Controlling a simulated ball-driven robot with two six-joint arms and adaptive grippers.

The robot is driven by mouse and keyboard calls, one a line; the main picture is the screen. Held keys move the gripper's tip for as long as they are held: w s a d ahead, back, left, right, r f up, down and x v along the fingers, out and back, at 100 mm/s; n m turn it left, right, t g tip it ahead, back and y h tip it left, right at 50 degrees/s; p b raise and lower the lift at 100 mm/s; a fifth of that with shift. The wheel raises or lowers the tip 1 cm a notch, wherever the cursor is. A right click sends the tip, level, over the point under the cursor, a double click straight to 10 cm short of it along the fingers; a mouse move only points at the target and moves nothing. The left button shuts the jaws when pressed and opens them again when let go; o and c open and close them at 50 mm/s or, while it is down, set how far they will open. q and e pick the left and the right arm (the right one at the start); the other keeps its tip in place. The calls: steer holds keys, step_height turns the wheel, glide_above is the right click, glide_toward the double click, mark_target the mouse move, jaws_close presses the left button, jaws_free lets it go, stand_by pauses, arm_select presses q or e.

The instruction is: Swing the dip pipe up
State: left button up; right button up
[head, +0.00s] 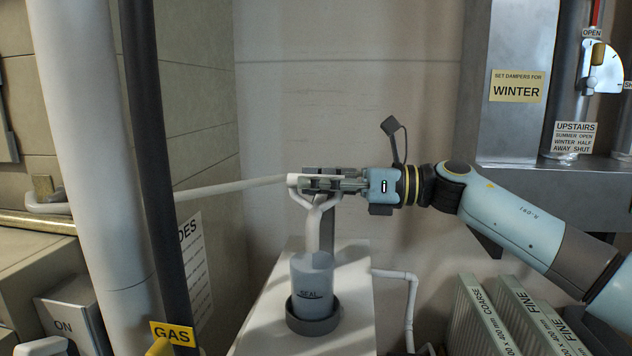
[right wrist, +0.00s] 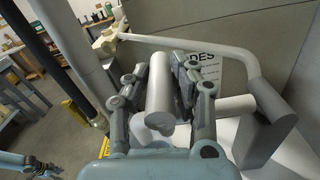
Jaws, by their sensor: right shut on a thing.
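My right gripper (head: 325,183) reaches in from the right in the head view. It is shut on a pale pipe, which I take to be the dip pipe (head: 292,181). Its light, round end also shows between the fingers in the right wrist view (right wrist: 160,95). The gripper hides most of the held part. A white forked piece (head: 314,217) and a grey upright (head: 328,232) show just below the gripper. The grey cup marked SEAL (head: 312,275) stands beneath them in a dark ring.
A thin pale pipe (head: 230,187) runs left from beside the gripper. A dark GAS pipe (head: 150,130) and a thick white pipe (head: 85,130) stand at left. The cup stands on a white ledge (head: 265,325). Filters (head: 500,310) lean at lower right, below my arm.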

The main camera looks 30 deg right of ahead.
mark_target(320, 195)
jaws_close()
steer(key=shift+r, duration=0.1)
steer(key=shift+w+d+r+m+p, duration=0.2)
steer(key=shift+r+m+p, duration=0.25)
steer(key=shift+r, duration=0.05)
steer(key=shift+w+d+r+m+p, duration=0.15)
steer(key=shift+w+r+m+p, duration=0.05)
steer(key=shift+r+m+p, duration=0.25)
steer(key=w+d+r+m+p, duration=0.2)
steer(key=w+d+r+m, duration=0.3)
steer(key=w+m, duration=0.5)
steer(key=shift+d+m+p, duration=0.3)
steer(key=shift+d+m, duration=1)
steer(key=shift+m, duration=0.4)
